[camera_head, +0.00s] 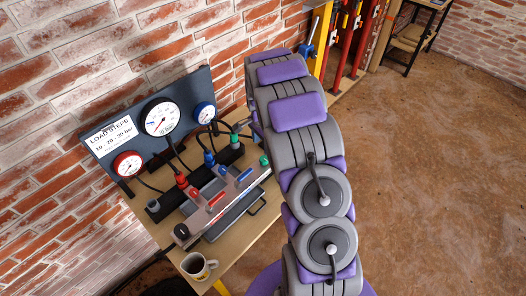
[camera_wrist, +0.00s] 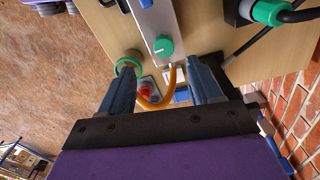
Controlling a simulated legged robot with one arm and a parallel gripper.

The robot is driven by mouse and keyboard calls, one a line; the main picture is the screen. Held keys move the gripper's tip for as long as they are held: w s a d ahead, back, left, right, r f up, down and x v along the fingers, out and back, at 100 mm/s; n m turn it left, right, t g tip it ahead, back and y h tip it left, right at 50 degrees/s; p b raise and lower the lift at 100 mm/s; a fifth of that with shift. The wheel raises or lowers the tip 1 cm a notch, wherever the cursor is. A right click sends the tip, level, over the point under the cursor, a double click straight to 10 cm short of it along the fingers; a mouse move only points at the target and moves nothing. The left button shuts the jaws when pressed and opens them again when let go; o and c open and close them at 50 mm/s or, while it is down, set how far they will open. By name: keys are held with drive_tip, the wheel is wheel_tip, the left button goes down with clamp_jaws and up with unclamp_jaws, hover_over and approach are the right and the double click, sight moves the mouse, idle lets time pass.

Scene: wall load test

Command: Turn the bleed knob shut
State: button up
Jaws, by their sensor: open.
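The bleed knob appears to be the green round knob (camera_wrist: 163,46) with a pale mark, on the end of the grey manifold in the wrist view. It also shows as a small green knob (camera_head: 264,160) at the manifold's right end in the head view. My gripper (camera_wrist: 162,66) is open, its two dark blue fingers spread on either side of the knob's line. The knob lies between and a little beyond the fingertips in the picture; I see no contact. The grey manifold (camera_head: 216,196) with red and blue handles lies on the wooden bench. In the head view my arm hides the gripper.
A gauge board (camera_head: 150,125) with several hoses stands behind the manifold. A yellow hose (camera_wrist: 154,106) loops between my fingers near a red button (camera_wrist: 146,90). A green ring-shaped fitting (camera_wrist: 129,62) is by the left fingertip.

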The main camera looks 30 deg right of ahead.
wheel_tip(320, 180, up, 9)
drive_tip(key=d, duration=0.2)
drive_tip(key=s+a+r+n, duration=0.3)
drive_tip(key=s+a+r, duration=0.2)
drive_tip(key=s+r, duration=0.15)
drive_tip(key=s+a+r+n, duration=0.1)
drive_tip(key=s+a+n, duration=0.3)
drive_tip(key=s, duration=0.7)
drive_tip(key=s+a+r+n+g+b, duration=0.1)
drive_tip(key=s+a+n, duration=0.3)
drive_tip(key=s, duration=0.7)
drive_tip(key=s+a+r+n, duration=0.2)
drive_tip(key=s+a+n, duration=0.2)
drive_tip(key=s, duration=0.7)
drive_tip(key=shift+a+n+g, duration=0.15)
drive_tip(key=shift+n+g, duration=0.15)
drive_tip(key=shift+n, duration=0.2)
drive_tip(key=shift+a, duration=0.1)
